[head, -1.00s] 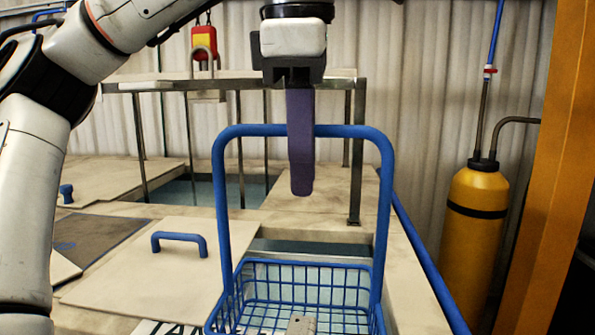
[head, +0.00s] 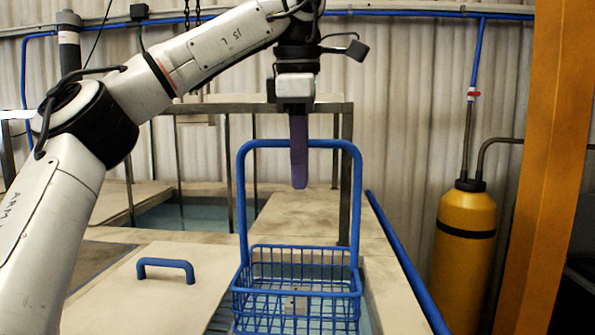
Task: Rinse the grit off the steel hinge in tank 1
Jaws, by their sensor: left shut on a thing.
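A blue wire basket (head: 240,290) with a tall blue hoop handle hangs in front of me, low in the head view. A small grey piece, apparently the steel hinge (head: 296,304), lies inside it, partly hidden by the wires. My left gripper (head: 298,183), with purple fingers, points down and is shut on the top bar of the handle. Pale blue water, apparently of an open tank (head: 221,318), shows at both sides of the basket's lower part. I cannot tell whether the basket touches the water. My right gripper is not in view.
A pale lid with a blue handle (head: 165,266) lies left of the basket. A metal frame (head: 345,190) stands behind it over another open tank (head: 205,216). A blue rail (head: 405,260) runs along the right. A yellow cylinder (head: 465,265) and an orange post (head: 545,200) stand further right.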

